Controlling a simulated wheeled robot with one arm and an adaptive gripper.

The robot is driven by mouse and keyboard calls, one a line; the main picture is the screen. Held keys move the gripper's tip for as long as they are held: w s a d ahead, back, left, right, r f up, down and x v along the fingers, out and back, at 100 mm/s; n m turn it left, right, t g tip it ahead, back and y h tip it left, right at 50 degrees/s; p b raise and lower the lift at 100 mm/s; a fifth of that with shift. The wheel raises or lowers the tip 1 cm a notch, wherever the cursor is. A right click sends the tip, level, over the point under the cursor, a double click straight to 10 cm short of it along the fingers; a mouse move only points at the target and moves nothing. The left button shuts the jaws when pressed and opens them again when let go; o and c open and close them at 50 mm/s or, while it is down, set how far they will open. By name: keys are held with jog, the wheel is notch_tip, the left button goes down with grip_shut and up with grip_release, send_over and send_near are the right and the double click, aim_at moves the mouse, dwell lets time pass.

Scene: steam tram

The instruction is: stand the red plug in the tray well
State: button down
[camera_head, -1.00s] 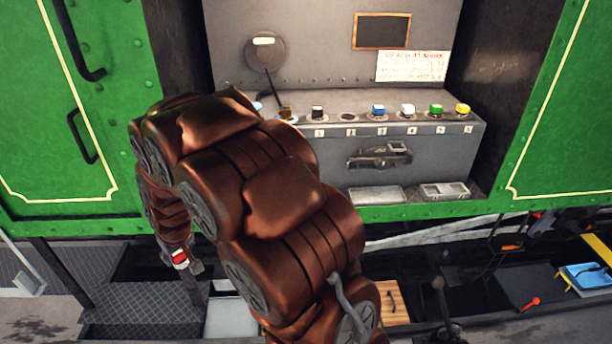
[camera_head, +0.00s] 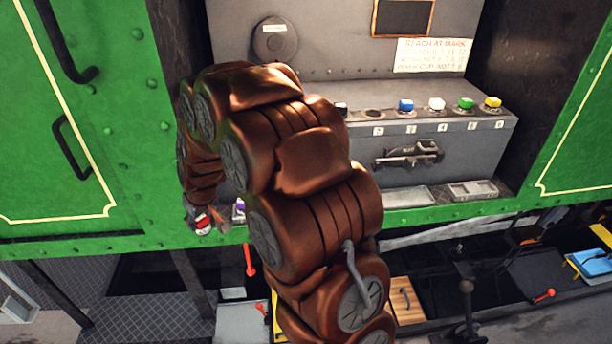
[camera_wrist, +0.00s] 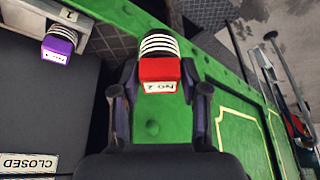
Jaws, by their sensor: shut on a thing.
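The red plug (camera_wrist: 157,70) has a label reading "NO 2" and a black-and-white striped end. My gripper (camera_wrist: 167,92) is shut on it, one finger on each side, in front of the green panel in the wrist view. In the head view the red plug (camera_head: 203,224) shows small at my gripper (camera_head: 199,218), by the green sill at lower left. Two shallow grey trays, one plain (camera_head: 405,197) and one divided (camera_head: 472,189), lie on the low shelf at right. I cannot tell which one has the tray well; my arm hides part of the shelf.
A purple plug (camera_head: 239,209) stands just right of my gripper; the wrist view shows it (camera_wrist: 59,42) by a grey edge. Blue (camera_head: 406,105), white (camera_head: 437,104), green (camera_head: 466,104) and yellow (camera_head: 492,102) plugs stand on the numbered ledge. A latch handle (camera_head: 410,155) juts out below.

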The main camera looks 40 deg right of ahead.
jog(key=s+d+n+y+b, duration=0.15)
jog(key=s+d, duration=0.25)
jog(key=d, duration=1.2)
jog(key=s+d+n+b, duration=0.25)
jog(key=s+d, duration=0.25)
jog(key=d, duration=1.1)
jog(key=shift+w+f+m+p, duration=0.15)
jog(key=shift+f+m+p, duration=0.25)
jog(key=shift+f, duration=1.5)
jog(key=shift+f+b, duration=1.25)
jog(key=shift+f, duration=0.15)
jog(key=c, duration=0.5)
grip_release()
jog(key=shift+o, duration=0.4)
